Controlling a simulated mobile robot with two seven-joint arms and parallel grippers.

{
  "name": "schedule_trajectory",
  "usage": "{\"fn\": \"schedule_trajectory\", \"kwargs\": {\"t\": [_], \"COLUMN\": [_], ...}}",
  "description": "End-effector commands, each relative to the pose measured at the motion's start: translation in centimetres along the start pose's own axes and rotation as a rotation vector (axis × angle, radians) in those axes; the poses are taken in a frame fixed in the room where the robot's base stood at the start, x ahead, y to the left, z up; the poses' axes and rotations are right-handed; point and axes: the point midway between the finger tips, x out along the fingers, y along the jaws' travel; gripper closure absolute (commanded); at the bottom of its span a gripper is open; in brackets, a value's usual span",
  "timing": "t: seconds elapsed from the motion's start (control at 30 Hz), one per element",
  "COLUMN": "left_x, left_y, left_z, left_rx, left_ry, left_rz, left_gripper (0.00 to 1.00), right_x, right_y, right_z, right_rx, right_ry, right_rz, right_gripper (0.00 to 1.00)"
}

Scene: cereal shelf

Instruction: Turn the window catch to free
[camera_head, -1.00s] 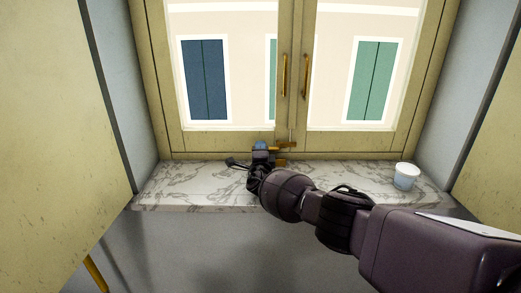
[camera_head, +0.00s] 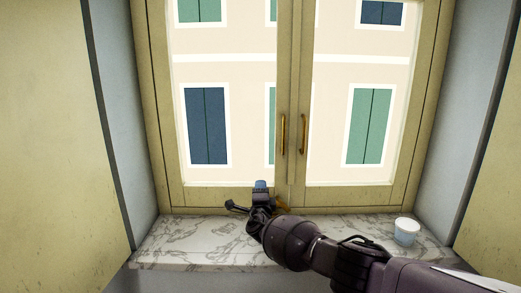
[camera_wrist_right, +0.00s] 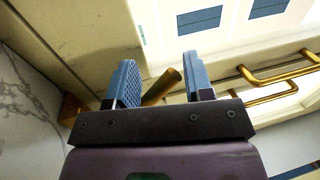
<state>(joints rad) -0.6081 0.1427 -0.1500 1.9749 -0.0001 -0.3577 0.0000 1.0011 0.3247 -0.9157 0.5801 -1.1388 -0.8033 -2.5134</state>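The brass window catch (camera_head: 282,204) sits low on the window frame, where the two sashes meet. It is small in the head view and partly hidden by my right gripper (camera_head: 260,186). In the right wrist view, my right gripper (camera_wrist_right: 160,82) is open, with its two blue fingers apart. A brass block (camera_wrist_right: 70,108) shows left of the fingers. My left gripper is in neither view.
A marble sill (camera_head: 190,240) runs below the window. A small white and pale blue cup (camera_head: 406,232) stands on its right end. Two vertical brass handles (camera_head: 283,135) (camera_head: 303,135) are above the catch. Pale panels flank the window at left and right.

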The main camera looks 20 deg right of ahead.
Motion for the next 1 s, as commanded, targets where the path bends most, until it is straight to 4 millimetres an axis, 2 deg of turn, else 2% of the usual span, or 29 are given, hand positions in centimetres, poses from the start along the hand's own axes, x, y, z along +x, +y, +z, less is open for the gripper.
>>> {"fn": "schedule_trajectory", "kwargs": {"t": [0.03,0.3,0.6,0.8,1.0], "left_x": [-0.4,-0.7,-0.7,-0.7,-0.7], "left_y": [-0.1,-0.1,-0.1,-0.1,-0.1], "left_z": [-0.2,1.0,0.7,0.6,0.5], "left_rx": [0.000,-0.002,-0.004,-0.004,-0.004], "left_ry": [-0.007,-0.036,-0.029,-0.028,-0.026], "left_rz": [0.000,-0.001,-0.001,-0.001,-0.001], "left_gripper": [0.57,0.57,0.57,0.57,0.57], "right_x": [0.3,1.1,2.2,2.6,2.8], "right_y": [-1.4,-5.5,-11.1,-13.4,-14.1], "right_z": [0.1,0.0,-0.1,-0.1,-0.2], "right_rx": [0.001,0.002,0.000,-0.002,-0.003], "right_ry": [-0.002,-0.002,-0.001,-0.001,-0.001], "right_rz": [-0.005,-0.006,-0.005,-0.004,-0.003], "right_gripper": [0.59,0.59,0.59,0.59,0.59]}}
